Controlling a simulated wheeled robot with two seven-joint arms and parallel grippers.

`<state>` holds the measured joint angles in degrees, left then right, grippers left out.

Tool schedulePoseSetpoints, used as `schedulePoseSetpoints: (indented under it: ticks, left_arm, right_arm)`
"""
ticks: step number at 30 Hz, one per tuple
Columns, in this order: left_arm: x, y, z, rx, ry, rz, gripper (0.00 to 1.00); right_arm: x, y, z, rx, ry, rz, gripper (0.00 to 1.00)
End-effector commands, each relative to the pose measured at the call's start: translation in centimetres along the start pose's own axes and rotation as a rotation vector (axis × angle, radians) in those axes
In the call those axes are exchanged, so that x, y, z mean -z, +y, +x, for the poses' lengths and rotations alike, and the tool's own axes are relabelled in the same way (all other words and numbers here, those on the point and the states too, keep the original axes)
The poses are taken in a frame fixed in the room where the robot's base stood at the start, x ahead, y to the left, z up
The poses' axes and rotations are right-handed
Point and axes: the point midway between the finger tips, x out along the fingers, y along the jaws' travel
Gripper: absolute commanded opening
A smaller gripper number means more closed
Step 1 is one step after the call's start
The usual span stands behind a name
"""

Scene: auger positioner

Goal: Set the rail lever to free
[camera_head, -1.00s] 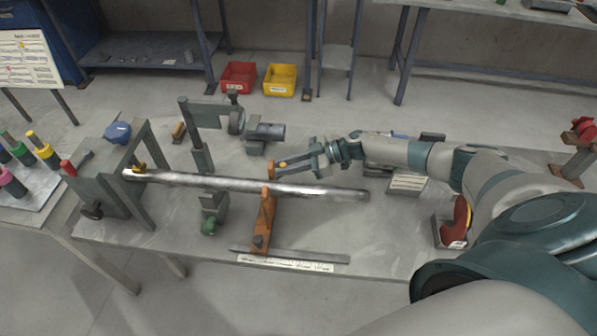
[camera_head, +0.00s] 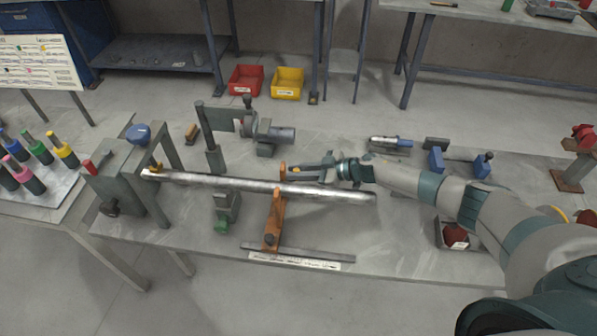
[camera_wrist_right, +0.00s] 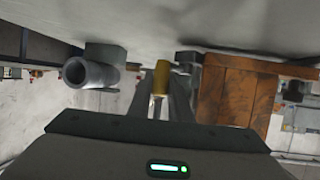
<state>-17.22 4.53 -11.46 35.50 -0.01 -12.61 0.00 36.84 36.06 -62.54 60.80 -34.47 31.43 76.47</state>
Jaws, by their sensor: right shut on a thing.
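The rail lever, a short rod with a yellow tip (camera_wrist_right: 161,80), stands between the fingers of my right gripper (camera_wrist_right: 161,100) in the right wrist view. My right gripper (camera_head: 297,172) is shut on it beside the upper end of the orange stand (camera_head: 272,222) in the head view. There the yellow tip is small and partly covered by the fingers. The orange stand also shows as a large orange block (camera_wrist_right: 236,90) just right of the fingers in the wrist view. A long metal bar (camera_head: 240,184) lies across the stand. My left gripper is not in view.
The grey machine box (camera_head: 115,190) stands at the bar's left end. A grey cylinder (camera_head: 281,134) lies behind the bar; its round end (camera_wrist_right: 77,71) is left of the fingers in the wrist view. A flat strip (camera_head: 300,262) lies at the front.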

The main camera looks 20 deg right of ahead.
Motion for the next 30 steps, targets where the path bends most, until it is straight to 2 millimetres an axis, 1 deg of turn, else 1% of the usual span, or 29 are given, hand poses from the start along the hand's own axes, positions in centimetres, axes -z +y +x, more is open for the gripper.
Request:
schedulePoseSetpoints:
  ticks: [2,3,5,15,20,25,30]
  left_arm:
    - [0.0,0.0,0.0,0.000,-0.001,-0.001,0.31]
    - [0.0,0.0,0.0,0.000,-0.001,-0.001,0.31]
    - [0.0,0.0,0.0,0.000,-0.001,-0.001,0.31]
    - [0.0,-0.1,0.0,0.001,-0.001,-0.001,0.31]
    - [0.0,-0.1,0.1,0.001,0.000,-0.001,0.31]
    - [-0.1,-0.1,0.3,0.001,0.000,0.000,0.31]
    - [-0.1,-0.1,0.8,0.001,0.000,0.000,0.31]
  right_arm:
    - [0.2,0.0,0.0,0.001,0.003,0.000,0.00]
    - [0.2,0.0,0.0,0.001,0.003,0.000,0.23]
    - [0.1,0.0,0.0,0.001,0.003,0.000,0.36]
    - [0.0,0.0,-0.1,0.000,0.001,0.000,0.36]
    - [-0.1,0.0,-0.6,0.000,0.000,0.000,0.36]
    - [-0.1,0.1,-2.2,-0.001,0.000,-0.001,0.36]
    - [-0.2,0.1,-4.7,-0.001,-0.001,0.000,0.36]
